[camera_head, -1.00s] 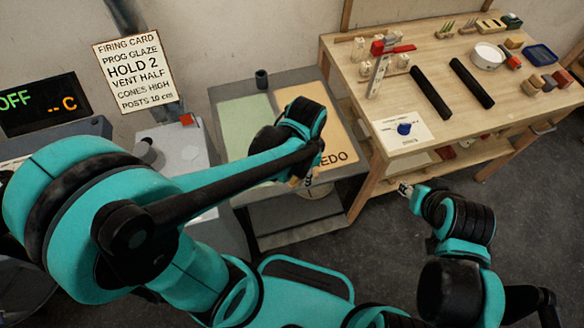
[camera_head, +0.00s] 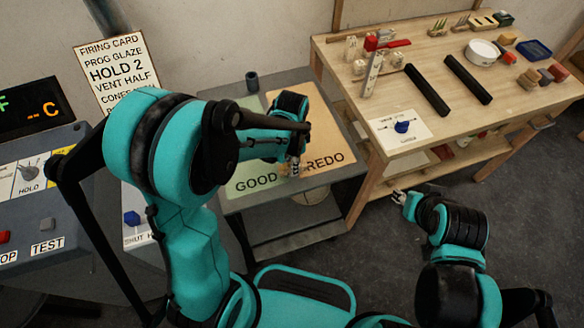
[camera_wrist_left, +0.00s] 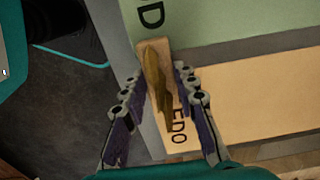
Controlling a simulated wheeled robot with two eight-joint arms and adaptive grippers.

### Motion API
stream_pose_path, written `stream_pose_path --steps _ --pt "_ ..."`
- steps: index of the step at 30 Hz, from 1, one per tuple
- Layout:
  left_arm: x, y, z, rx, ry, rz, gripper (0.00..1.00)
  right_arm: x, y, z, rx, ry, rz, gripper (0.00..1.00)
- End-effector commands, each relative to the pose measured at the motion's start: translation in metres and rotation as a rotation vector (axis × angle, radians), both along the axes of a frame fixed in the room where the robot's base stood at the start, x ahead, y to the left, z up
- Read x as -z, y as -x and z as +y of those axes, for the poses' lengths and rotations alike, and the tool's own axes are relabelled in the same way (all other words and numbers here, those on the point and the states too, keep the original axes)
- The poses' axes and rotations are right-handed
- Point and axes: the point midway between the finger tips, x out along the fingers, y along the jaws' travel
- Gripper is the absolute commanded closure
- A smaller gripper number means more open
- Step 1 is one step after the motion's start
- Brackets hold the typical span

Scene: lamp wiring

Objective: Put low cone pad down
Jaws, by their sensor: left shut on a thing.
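My left gripper (camera_head: 294,171) is above the side table, near the line between the green GOOD area (camera_head: 243,110) and the tan REDO area (camera_head: 325,125). It is shut on the cone pad (camera_wrist_left: 146,52), a small tan block with a brownish cone (camera_wrist_left: 160,85) on it. In the left wrist view the pad lies between the two fingers (camera_wrist_left: 157,100) and covers part of the REDO lettering. I cannot tell whether the pad touches the table. My right gripper (camera_head: 399,196) is off to the right over the floor, too small to read.
To the right is a wooden workbench (camera_head: 470,110) with two black bars, a white bowl (camera_head: 483,53) and several small blocks. A control panel (camera_head: 40,190) is at the left.

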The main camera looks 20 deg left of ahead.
Motion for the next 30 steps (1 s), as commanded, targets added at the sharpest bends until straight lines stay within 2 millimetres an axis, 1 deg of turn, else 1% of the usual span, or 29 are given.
stream_pose_path --steps 1,3,10,14,15,17,18,26,29,30 --pt "0.012 0.0 0.0 0.0 0.0 0.0 1.0 0.008 0.0 0.0 0.0 0.0 0.0 0.6" --pt "0.019 0.0 0.0 0.0 0.0 0.0 1.0 0.011 0.0 0.0 0.0 0.0 0.0 0.6" --pt "0.017 0.0 0.0 0.0 0.0 0.0 1.0 0.009 0.0 0.0 0.0 0.0 0.0 0.6" --pt "0.021 0.0 0.0 0.0 0.0 0.0 1.0 0.013 0.0 0.0 0.0 0.0 0.0 0.6" --pt "0.022 0.0 0.0 0.0 0.0 0.0 0.69 0.013 0.0 0.0 0.0 0.0 0.0 0.6" --pt "0.021 0.0 0.0 0.0 0.0 0.0 0.53 0.012 0.0 0.0 0.0 0.0 0.0 0.6" --pt "0.021 0.0 0.0 0.0 0.0 0.0 0.51 0.012 0.0 0.0 0.0 0.0 0.0 0.6" --pt "0.02 0.0 0.0 0.0 0.0 0.0 0.51 0.012 0.0 0.0 0.0 0.0 0.0 0.6" --pt "0.015 0.0 0.0 0.0 0.0 0.0 0.51 0.007 0.0 0.0 0.0 0.0 0.0 0.6" --pt "0.011 0.0 0.0 0.0 0.0 0.0 0.51 0.005 0.0 0.0 0.0 0.0 0.0 0.6"
